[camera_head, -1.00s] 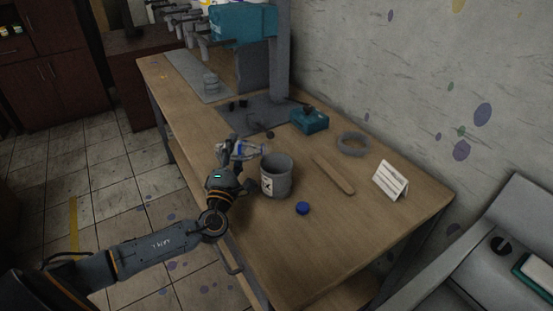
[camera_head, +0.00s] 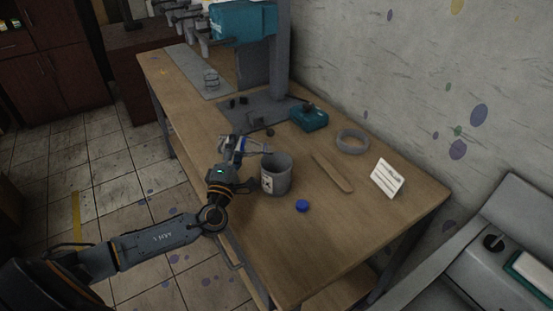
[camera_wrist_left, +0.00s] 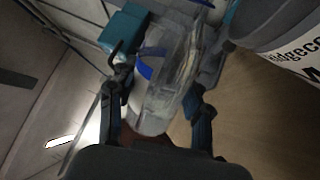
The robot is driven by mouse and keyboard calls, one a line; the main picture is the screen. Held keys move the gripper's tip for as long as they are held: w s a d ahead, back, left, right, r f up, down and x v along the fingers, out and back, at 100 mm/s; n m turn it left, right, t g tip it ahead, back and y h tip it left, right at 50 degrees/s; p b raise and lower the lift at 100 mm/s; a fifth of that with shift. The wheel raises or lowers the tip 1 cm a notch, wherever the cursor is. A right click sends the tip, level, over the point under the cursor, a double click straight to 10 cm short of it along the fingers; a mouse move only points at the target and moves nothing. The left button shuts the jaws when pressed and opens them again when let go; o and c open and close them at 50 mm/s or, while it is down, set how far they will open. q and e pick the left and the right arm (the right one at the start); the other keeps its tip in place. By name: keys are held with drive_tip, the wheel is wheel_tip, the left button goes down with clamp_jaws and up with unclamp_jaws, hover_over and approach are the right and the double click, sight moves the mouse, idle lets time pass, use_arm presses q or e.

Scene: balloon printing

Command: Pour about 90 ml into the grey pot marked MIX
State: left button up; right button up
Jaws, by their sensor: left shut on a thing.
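The grey pot (camera_head: 277,176) with a white label stands upright near the front edge of the wooden table. It also shows at the right of the left wrist view (camera_wrist_left: 275,32), where its label is cut off. My left gripper (camera_head: 239,150) is just left of the pot and is shut on a clear container with blue on it. In the left wrist view the clear container (camera_wrist_left: 165,92) sits between the fingers, with a blue band. The liquid level in it is too unclear to read. My right gripper is not in view.
A blue cap (camera_head: 302,206) lies right of the pot. A wooden stick (camera_head: 333,172), a grey ring (camera_head: 352,141), a white card (camera_head: 387,178) and a teal box (camera_head: 309,118) are on the table (camera_head: 300,250). The front right of the table is clear.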

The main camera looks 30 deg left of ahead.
use_arm(q)
drive_tip(key=shift+a+r+m+p, duration=0.2)
drive_tip(key=shift+r+m+p, duration=0.15)
drive_tip(key=shift+m+p, duration=0.15)
idle(0.3)
drive_tip(key=shift+d+r+m+h+p, duration=0.15)
drive_tip(key=shift+r+m+h+p, duration=0.45)
drive_tip(key=shift+m+p, duration=0.65)
idle(1.4)
